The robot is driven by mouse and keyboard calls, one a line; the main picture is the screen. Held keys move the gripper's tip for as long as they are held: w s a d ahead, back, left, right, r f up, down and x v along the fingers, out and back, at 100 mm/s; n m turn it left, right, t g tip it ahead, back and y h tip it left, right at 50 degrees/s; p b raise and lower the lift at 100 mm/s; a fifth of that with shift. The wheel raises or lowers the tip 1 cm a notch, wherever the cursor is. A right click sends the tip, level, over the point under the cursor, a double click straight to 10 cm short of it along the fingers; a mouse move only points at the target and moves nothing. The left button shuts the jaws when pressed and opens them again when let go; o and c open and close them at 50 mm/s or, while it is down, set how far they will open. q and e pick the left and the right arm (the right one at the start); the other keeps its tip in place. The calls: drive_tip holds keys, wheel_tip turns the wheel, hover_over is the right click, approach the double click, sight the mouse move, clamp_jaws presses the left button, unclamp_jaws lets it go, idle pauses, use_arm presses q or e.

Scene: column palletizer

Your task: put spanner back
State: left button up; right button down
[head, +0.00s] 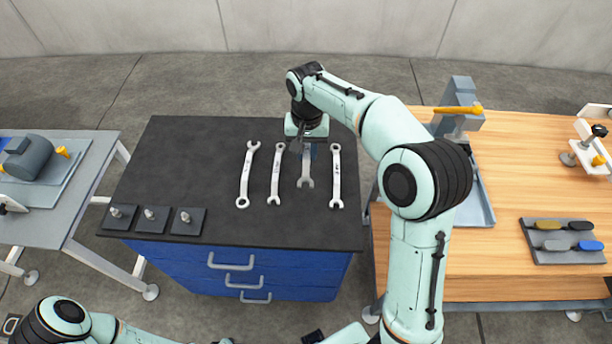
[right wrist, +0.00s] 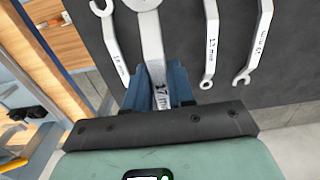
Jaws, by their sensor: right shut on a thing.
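Several silver spanners lie in a row on the black top of a blue drawer cabinet in the head view. My right gripper (head: 308,142) reaches down over the far end of the third spanner from the left (head: 306,168). In the right wrist view its blue fingers (right wrist: 160,78) are shut on the shank of this spanner (right wrist: 151,38), whose label reads about 17 mm. The spanner is at or close to the black top (head: 190,150); I cannot tell if it touches. My left gripper is out of view.
One spanner (head: 336,175) lies close on the right and another (head: 276,175) on the left, with a third (head: 248,175) farther left. Small dark blocks with pegs (head: 150,219) stand at the front left. A wooden bench (head: 500,190) stands on the right.

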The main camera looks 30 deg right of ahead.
drive_tip(key=f, duration=0.5)
drive_tip(key=shift+w, duration=0.2)
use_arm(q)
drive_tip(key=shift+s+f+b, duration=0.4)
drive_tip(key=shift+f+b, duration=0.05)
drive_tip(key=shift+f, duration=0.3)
use_arm(e)
drive_tip(key=shift+f, duration=3)
drive_tip(key=c, duration=1)
unclamp_jaws()
drive_tip(key=shift+f, duration=0.15)
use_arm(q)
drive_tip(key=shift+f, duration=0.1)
use_arm(e)
drive_tip(key=shift+o, duration=0.2)
wheel_tip(320, 180, up, 12)
drive_tip(key=shift+r+p, duration=0.2)
drive_tip(key=shift+p, duration=0.55)
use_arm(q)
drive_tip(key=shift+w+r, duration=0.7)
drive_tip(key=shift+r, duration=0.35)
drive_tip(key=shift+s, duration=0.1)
use_arm(e)
drive_tip(key=shift+f, duration=0.1)
